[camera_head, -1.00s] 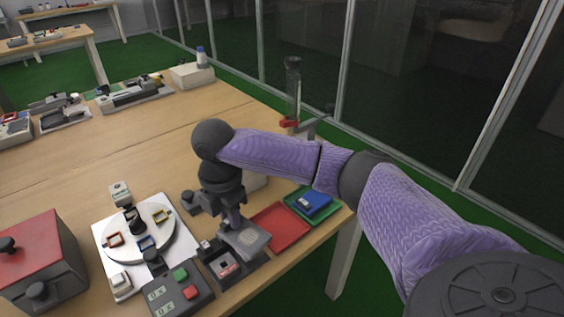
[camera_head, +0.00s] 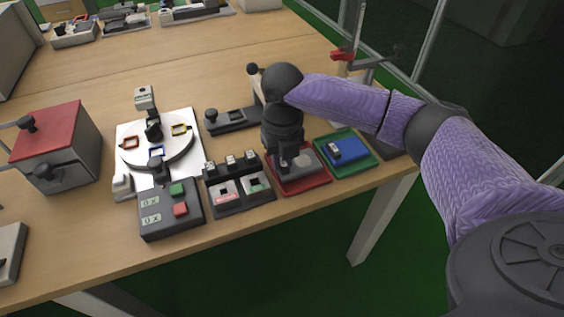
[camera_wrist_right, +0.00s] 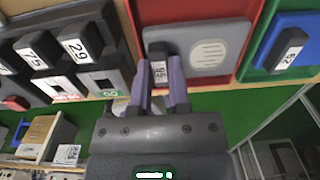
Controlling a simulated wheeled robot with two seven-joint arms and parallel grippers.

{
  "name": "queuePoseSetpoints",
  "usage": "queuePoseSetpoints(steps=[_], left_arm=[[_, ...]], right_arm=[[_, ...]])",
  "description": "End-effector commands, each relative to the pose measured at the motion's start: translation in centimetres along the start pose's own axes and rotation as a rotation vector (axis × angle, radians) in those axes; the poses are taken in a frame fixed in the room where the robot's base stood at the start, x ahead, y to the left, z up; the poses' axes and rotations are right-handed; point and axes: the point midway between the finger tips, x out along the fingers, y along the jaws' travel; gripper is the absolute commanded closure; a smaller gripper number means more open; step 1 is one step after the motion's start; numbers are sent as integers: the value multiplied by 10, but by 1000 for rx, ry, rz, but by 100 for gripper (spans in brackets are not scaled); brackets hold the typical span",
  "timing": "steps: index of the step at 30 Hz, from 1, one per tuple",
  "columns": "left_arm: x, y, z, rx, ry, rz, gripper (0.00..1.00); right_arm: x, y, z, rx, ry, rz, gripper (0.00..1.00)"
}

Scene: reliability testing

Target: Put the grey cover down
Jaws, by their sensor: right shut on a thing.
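The grey cover (camera_head: 308,161) is a flat plate with a pale oval of lines and a dark labelled grip block. It appears level within the rim of the red tray (camera_head: 302,188); I cannot tell whether it rests on the floor of the tray. My right gripper (camera_head: 284,165) points down over the tray and is shut on the cover's block. In the right wrist view, the fingers (camera_wrist_right: 161,80) close around that block on the grey cover (camera_wrist_right: 208,50), with the red tray (camera_wrist_right: 190,10) around it. My left gripper is not in view.
A green tray (camera_head: 358,169) with a blue cover (camera_head: 346,150) stands right of the red tray. A dark two-pocket fixture (camera_head: 240,196) and a button box (camera_head: 168,215) stand left. A white turntable (camera_head: 180,150) and red-topped box (camera_head: 60,145) are farther left. The table edge is close in front.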

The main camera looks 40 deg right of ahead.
Motion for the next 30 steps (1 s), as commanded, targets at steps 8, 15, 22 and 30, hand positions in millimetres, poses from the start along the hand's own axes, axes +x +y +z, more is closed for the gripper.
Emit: queuePoseSetpoints(steps=[8, 15, 22, 30], left_arm=[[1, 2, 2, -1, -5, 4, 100], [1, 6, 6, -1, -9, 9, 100], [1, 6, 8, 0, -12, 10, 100], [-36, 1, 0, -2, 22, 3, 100]], right_arm=[[4, 0, 0, 1, -1, 0, 100], [4, 0, 0, 1, -1, 1, 43], [3, 0, 0, 2, -2, 1, 43], [-66, 0, 1, 2, -9, 4, 43]])
